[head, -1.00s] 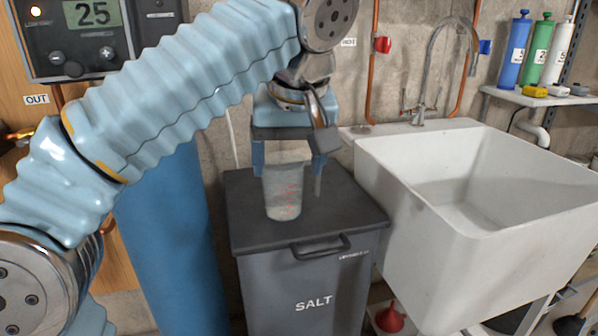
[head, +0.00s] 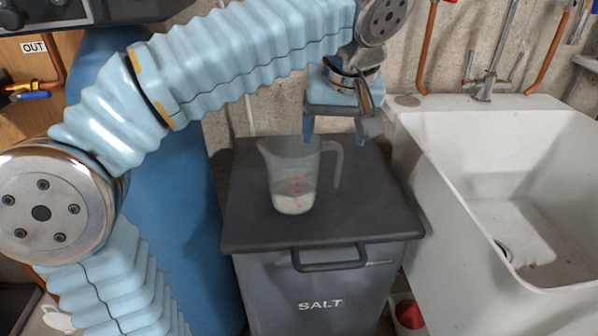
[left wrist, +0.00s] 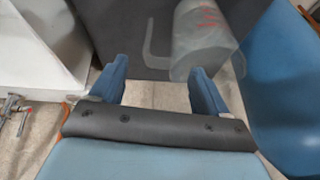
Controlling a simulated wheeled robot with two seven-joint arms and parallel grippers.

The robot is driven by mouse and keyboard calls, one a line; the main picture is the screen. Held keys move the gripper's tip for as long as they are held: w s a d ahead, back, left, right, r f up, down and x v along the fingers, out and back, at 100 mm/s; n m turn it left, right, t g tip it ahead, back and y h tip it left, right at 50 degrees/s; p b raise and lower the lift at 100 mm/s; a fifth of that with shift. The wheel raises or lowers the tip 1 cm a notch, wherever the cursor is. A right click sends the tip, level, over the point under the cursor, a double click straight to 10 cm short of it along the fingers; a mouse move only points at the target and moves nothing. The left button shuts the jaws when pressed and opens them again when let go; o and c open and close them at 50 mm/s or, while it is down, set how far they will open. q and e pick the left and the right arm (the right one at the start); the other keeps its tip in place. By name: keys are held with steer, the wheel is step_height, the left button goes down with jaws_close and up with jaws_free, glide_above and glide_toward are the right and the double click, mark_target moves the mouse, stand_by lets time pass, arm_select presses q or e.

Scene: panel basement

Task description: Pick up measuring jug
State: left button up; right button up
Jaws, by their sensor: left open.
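The measuring jug (head: 292,185) is clear, with red markings and some pale content in its lower part. It stands upright on the dark lid of the salt bin (head: 245,225), its handle to the right and spout to the left. My left gripper (head: 338,132) is open and empty, above and behind the jug near its handle side. In the left wrist view, the open fingers (left wrist: 158,85) point toward the bin lid. There the jug (left wrist: 203,42) lies beyond the right finger, with its handle between the two fingers' directions. My right gripper is not in view.
A white sink (head: 440,185) stands close to the right of the bin. A blue cylinder (head: 190,200) stands close on the left, and a concrete wall (head: 285,55) is behind. The lid around the jug is clear. A red funnel (head: 409,314) is low beside the bin.

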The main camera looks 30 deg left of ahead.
mark_target(333, 149)
arm_select(q)
steer(key=x, duration=0.6)
steer(key=shift+d, duration=0.2)
steer(key=c, duration=1.3)
jaws_close()
